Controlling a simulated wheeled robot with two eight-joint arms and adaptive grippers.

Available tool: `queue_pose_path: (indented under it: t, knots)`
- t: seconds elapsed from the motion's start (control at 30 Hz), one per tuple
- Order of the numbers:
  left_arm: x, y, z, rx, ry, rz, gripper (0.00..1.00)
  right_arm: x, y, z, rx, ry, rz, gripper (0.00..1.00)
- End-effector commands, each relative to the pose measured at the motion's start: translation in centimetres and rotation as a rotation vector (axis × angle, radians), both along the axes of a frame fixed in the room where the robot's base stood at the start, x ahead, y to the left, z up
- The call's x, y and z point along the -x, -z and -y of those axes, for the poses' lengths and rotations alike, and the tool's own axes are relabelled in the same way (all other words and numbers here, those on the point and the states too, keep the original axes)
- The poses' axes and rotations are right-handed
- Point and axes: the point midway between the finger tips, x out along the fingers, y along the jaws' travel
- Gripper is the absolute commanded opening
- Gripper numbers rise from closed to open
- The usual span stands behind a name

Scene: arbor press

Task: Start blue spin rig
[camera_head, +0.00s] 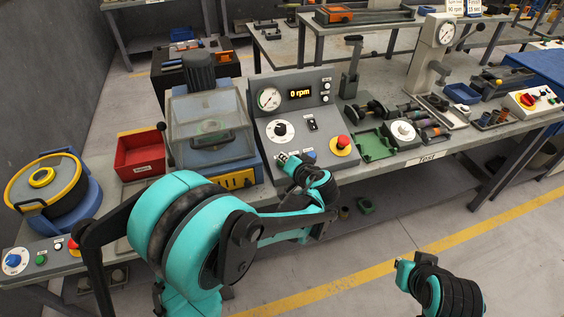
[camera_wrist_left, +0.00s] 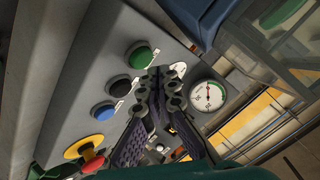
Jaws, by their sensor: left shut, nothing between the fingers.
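The blue rig (camera_head: 212,151) has a clear cover and a dark motor on top. Its grey control panel (camera_head: 265,122) stands to its right, with a display (camera_head: 299,93) reading 0 rpm, a round gauge (camera_head: 268,99) and a black knob (camera_head: 281,129). My left gripper (camera_head: 283,158) is shut and empty in front of the panel's lower left. In the left wrist view its fingertips (camera_wrist_left: 160,76) are near a green button (camera_wrist_left: 138,56), with black (camera_wrist_left: 118,86) and blue (camera_wrist_left: 103,111) buttons beside it. Contact cannot be told. My right gripper (camera_head: 403,268) is low at the right; its fingers are unclear.
A red stop button (camera_head: 343,142) on yellow sits at the panel's lower right. A green tray (camera_head: 374,145) and an upright press (camera_head: 432,45) stand right.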

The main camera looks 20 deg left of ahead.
Motion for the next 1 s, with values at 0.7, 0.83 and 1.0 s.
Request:
queue_pose_path:
  t: [0.7,0.83,1.0]
  knots:
    - [-0.12,0.55,-0.08,0.000,0.000,0.000,0.00,0.00,0.53,0.00,0.000,0.000,0.000,0.00]
    - [-0.21,0.88,-0.15,0.000,0.000,0.000,0.00,0.00,0.84,0.00,0.000,0.000,0.000,0.00]
    - [-0.21,0.78,-0.15,0.000,0.000,0.000,0.00,0.00,0.75,0.00,0.000,0.000,0.000,0.00]
